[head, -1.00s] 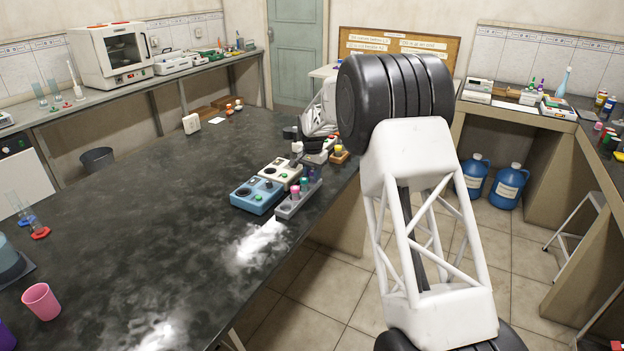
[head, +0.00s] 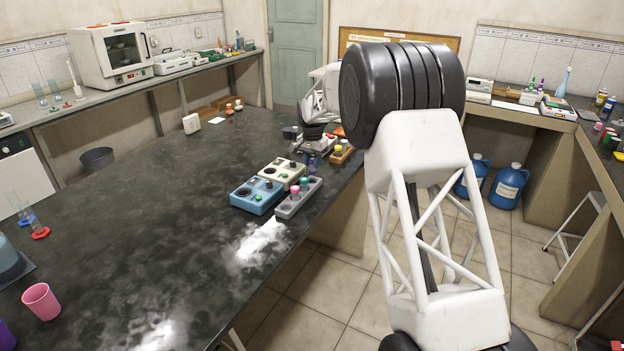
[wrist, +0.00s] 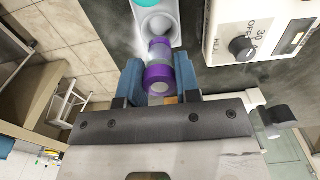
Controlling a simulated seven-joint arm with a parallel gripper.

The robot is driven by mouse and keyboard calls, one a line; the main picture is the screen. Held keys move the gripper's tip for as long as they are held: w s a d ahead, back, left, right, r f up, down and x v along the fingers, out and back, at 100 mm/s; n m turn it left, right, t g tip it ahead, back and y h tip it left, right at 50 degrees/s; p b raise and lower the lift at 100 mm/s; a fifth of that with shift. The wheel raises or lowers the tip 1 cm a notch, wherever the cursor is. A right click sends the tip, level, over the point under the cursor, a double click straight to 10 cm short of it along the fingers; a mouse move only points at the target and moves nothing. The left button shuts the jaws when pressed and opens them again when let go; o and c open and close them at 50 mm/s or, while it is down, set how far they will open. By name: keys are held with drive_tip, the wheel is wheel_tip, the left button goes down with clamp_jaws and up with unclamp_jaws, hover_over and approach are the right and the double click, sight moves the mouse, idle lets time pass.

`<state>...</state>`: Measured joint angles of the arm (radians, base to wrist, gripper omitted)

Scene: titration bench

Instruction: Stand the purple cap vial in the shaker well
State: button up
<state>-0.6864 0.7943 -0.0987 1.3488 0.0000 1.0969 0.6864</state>
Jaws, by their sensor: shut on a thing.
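The purple cap vial (wrist: 159,78) is between the blue fingers of my gripper (wrist: 152,84), its purple cap towards the wrist camera. The gripper is shut on it. In the head view the vial (head: 312,164) shows small under my gripper (head: 315,152), at the far end of the grey rack (head: 297,203). In the wrist view an open round well of the rack (wrist: 172,40) lies just past the vial; I cannot tell whether the vial's base is clear of the rack. A white device with a knob (head: 281,171), possibly the shaker, stands beside the rack.
A teal-capped vial (head: 303,184) and a pink-capped vial (head: 295,190) stand in the rack. A blue device (head: 256,196) is left of it. A wooden block (head: 342,156) with a yellow-capped vial is near the table's right edge.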

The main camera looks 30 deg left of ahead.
drive_tip(key=shift+r, duration=1.35)
drive_tip(key=s+a, duration=0.7)
drive_tip(key=s, duration=0.3)
drive_tip(key=s+a+r, duration=0.1)
drive_tip(key=s+a, duration=0.7)
drive_tip(key=s, duration=0.2)
drive_tip(key=shift+s+a+r, duration=0.2)
drive_tip(key=shift+a, duration=0.05)
drive_tip(key=shift+f, duration=0.2)
drive_tip(key=shift+f, duration=1.9)
drive_tip(key=shift+f, duration=1.6)
idle(0.7)
